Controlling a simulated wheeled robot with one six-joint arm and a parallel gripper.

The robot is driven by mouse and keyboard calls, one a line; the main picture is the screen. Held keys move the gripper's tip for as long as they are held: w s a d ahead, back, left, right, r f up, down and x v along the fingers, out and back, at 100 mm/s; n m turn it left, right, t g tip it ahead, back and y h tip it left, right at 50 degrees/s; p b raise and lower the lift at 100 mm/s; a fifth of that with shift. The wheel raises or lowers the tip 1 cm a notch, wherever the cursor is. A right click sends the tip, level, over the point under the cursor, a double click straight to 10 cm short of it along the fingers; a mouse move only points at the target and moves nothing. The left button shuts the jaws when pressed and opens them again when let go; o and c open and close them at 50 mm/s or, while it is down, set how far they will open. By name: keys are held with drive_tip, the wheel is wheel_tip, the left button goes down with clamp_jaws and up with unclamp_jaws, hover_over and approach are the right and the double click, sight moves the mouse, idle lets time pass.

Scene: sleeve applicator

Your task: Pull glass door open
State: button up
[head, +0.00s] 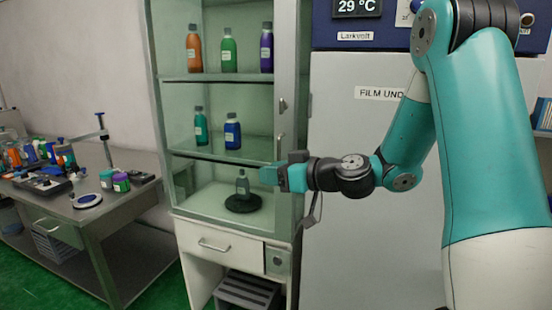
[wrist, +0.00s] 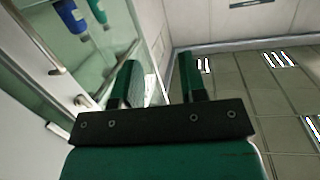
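The glass door (head: 262,115) covers the front of a pale green cabinet at the centre of the head view. Its bar handle (head: 280,146) is on the right side of the door, just above my gripper. In the wrist view, a long metal bar handle (wrist: 42,42) runs along the glass at the upper left. My gripper (head: 268,175) is in front of the lower right part of the glass. In the wrist view, its two fingers (wrist: 160,85) stand apart with a gap between them. Whether a finger touches the door, and whether the door is ajar, I cannot tell.
A drawer (head: 218,246) is below. A cluttered bench (head: 100,197) stands left. A large grey unit (head: 345,230) stands right.

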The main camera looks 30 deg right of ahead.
drive_tip(key=w+d+f+m+t+h, duration=0.15)
drive_tip(key=d+m+t+h, duration=0.35)
drive_tip(key=d, duration=0.9)
drive_tip(key=g+h+p, duration=0.1)
drive_tip(key=h+p, duration=0.1)
drive_tip(key=p, duration=0.8)
approach(280, 151)
drive_tip(key=shift+n, duration=0.4)
drive_tip(key=w, duration=0.9)
drive_tip(key=shift+w+a+r, duration=0.15)
drive_tip(key=shift+r, duration=0.05)
drive_tip(key=shift+w+f, duration=0.15)
drive_tip(key=shift+w, duration=0.5)
clamp_jaws()
